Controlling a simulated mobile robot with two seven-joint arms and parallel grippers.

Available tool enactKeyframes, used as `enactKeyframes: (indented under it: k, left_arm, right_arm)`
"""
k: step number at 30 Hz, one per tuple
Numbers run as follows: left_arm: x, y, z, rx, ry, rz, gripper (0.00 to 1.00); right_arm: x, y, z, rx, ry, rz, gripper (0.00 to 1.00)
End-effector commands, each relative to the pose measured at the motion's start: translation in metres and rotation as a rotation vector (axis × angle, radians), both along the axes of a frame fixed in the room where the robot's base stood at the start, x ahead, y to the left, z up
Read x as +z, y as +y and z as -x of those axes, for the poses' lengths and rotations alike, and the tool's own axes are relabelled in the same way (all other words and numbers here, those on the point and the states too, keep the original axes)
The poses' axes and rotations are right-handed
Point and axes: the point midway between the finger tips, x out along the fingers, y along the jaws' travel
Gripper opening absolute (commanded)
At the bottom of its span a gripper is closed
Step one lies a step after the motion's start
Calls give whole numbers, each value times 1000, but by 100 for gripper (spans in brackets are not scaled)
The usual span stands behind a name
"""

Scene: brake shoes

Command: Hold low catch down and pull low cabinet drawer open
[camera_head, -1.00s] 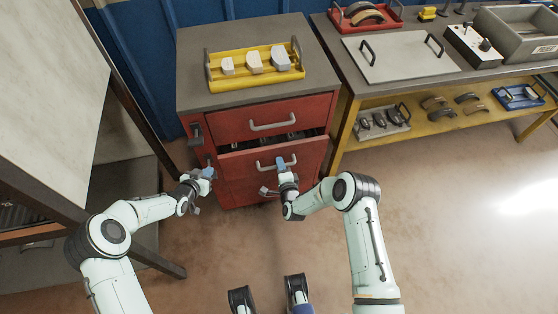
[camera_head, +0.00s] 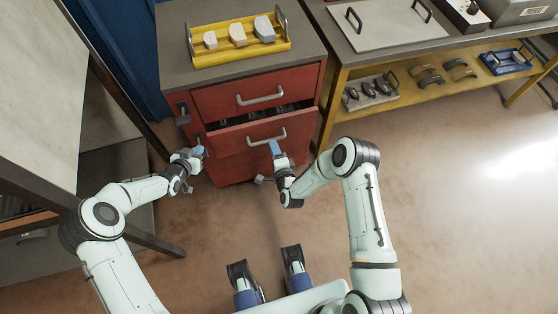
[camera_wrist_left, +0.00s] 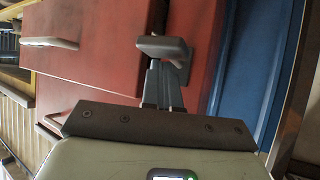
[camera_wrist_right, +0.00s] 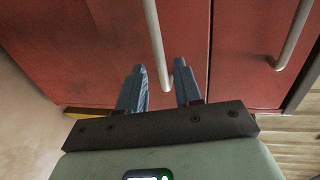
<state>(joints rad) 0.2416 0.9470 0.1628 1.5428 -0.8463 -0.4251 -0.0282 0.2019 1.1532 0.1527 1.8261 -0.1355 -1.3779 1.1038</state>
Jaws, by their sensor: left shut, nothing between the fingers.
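The red cabinet (camera_head: 230,170) has an upper drawer (camera_head: 228,97) that is shut. The low drawer (camera_head: 235,140) stands partly open, with dark items in its gap. My right gripper (camera_head: 275,149) is at its bar handle (camera_head: 268,137). In the right wrist view its fingers (camera_wrist_right: 160,88) are apart, with the handle (camera_wrist_right: 155,40) running between them. My left gripper (camera_head: 198,152) is shut and empty at the cabinet's left front edge. In the left wrist view its fingertips (camera_wrist_left: 165,80) are close at a grey catch (camera_wrist_left: 160,47); I cannot tell whether they touch.
A yellow tray (camera_head: 240,57) with several pale blocks stands on the cabinet top. An upper catch (camera_head: 182,113) is on the cabinet's left. A yellow-framed workbench (camera_head: 430,110) stands at right, a dark-framed table (camera_head: 60,130) at left. The floor (camera_head: 440,220) at front right is clear.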

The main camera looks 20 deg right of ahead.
Motion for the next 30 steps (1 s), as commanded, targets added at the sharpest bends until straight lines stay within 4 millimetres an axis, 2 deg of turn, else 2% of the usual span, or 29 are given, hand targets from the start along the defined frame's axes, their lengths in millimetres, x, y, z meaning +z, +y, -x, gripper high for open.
enactKeyframes:
  k: [3, 10, 15, 23, 30]
  left_arm:
    - [-3, 1, 1, 1, 6, -2, 0]
    - [-3, 1, 1, 1, 6, -3, 0]
    - [-3, 1, 1, 1, 6, -3, 0]
    - [-2, 1, 1, 1, 6, -2, 0]
    - [7, 1, 1, 1, 4, -2, 0]
  right_arm:
    - [4, 0, 25, 1, 4, 0, 34]
    - [12, 0, 56, 0, 0, 0, 34]
    - [13, -1, 62, -1, -1, 1, 34]
    - [13, 0, 62, -1, -1, 1, 34]
    - [13, 0, 62, -1, -1, 1, 34]
